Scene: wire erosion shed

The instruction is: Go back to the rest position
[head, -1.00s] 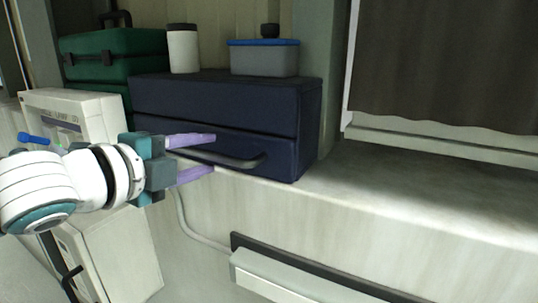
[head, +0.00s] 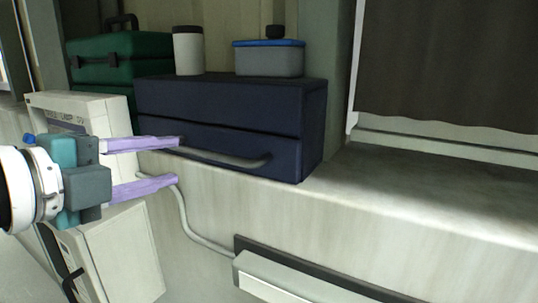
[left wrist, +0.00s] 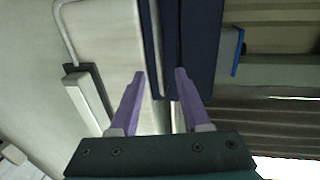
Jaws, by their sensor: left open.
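My left gripper (head: 177,161) comes in from the left in the head view. Its two purple fingers are apart with nothing between them. It is in front of the dark blue drawer box (head: 230,105), near the left end of the grey bar handle (head: 225,158). In the left wrist view the open fingers (left wrist: 160,72) point toward the blue box (left wrist: 200,40) and its handle. I cannot tell whether a finger touches the handle. The drawer looks closed. My right gripper is not in view.
A white cup with a dark lid (head: 188,50) and a grey blue-lidded container (head: 269,58) stand on the blue box. A green case (head: 120,58) and a white unit (head: 85,112) are at left. The ledge (head: 400,190) on the right is clear.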

